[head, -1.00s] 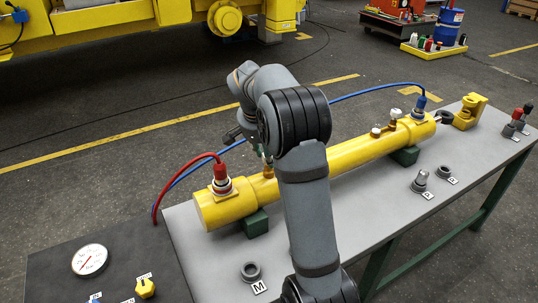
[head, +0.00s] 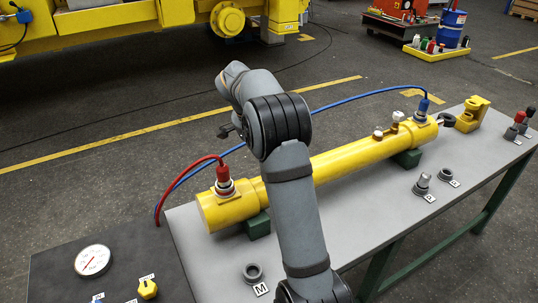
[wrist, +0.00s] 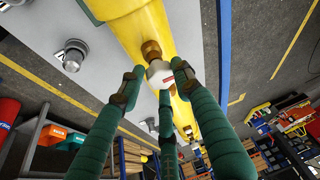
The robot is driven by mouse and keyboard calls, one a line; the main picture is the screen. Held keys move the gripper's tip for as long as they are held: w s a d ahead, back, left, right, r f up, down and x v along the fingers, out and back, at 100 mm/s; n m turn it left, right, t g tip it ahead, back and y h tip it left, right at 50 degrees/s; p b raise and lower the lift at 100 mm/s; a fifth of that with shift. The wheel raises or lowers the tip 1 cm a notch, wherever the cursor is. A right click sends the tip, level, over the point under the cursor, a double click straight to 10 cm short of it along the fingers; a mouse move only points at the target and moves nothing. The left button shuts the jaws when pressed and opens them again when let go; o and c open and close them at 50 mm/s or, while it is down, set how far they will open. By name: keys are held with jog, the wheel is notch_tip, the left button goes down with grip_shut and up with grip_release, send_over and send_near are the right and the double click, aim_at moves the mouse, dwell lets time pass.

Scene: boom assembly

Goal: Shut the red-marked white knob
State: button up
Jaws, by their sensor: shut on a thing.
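The white knob with a red mark (wrist: 160,75) sits on a brass fitting (wrist: 151,49) on the yellow cylinder in the wrist view. The knob stays on the cylinder. In the head view, my arm hides the gripper and this knob. The yellow cylinder (head: 350,158) lies across the table there, with other pale knobs (head: 378,134) near its right end.
The grey table (head: 375,215) carries a grey ring by the M label (head: 252,272), other fittings at right (head: 422,184) and a yellow bracket (head: 472,114). A red hose (head: 185,175) and a blue hose (head: 345,98) join the cylinder. A gauge (head: 92,260) is at lower left.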

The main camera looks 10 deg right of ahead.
jog(key=shift+w+d+r, duration=0.15)
jog(key=shift+w+r, duration=0.15)
jog(key=shift+r, duration=0.05)
jog(key=o, duration=0.9)
jog(key=shift+c, duration=0.2)
jog(key=shift+o, duration=1.3)
jog(key=shift+f, duration=0.2)
jog(key=v, duration=1.2)
jog(key=shift+s, duration=0.15)
jog(key=x, duration=1.2)
jog(key=shift+f, duration=0.15)
